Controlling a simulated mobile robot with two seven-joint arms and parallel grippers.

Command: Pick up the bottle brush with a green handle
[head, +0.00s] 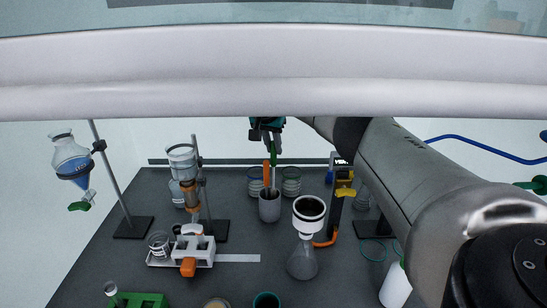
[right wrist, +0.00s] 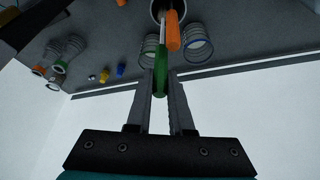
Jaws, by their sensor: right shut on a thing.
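The bottle brush with a green handle (head: 274,157) stands upright in a grey cup (head: 269,209) on the dark worktop. Its green handle (right wrist: 160,84) shows between the fingers in the right wrist view. My right gripper (head: 266,143) reaches down from above and is shut on the upper part of the green handle. The brush's lower end is hidden inside the cup. An orange-handled tool (head: 266,173) stands in the same cup, close beside the brush; it also shows in the right wrist view (right wrist: 173,33). My left gripper is out of view.
Glass jars (head: 291,183) stand behind the cup. A funnel on a flask (head: 303,260) stands in front at right, and a clamp stand with glassware (head: 183,160) at left. The pale sash bar (head: 270,85) crosses above. A separating funnel (head: 70,160) hangs far left.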

